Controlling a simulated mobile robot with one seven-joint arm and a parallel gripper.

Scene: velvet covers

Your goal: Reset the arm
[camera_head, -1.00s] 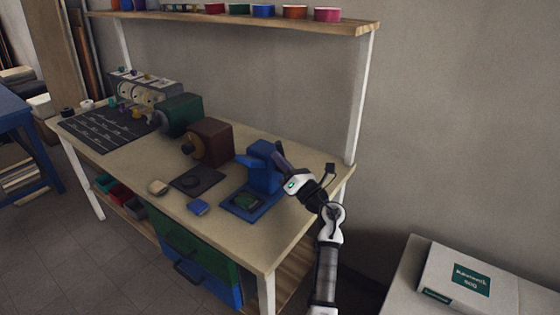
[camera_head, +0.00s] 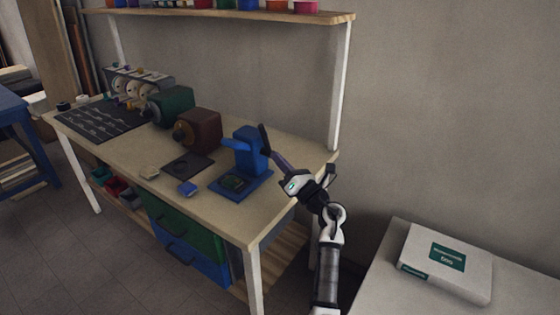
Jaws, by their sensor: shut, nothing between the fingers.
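My white and black arm rises from the bottom of the head view. Its end, my gripper (camera_head: 264,138), points up and to the left, over the right end of the workbench (camera_head: 230,215). The dark fingers are shut, with nothing seen between them. The gripper tip appears right beside the blue press (camera_head: 248,152); I cannot tell whether they touch.
A maroon machine (camera_head: 200,130) and a green machine (camera_head: 170,106) stand further left on the bench. A shelf (camera_head: 230,14) runs above. A boxed white package (camera_head: 447,262) sits on a pale surface at right.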

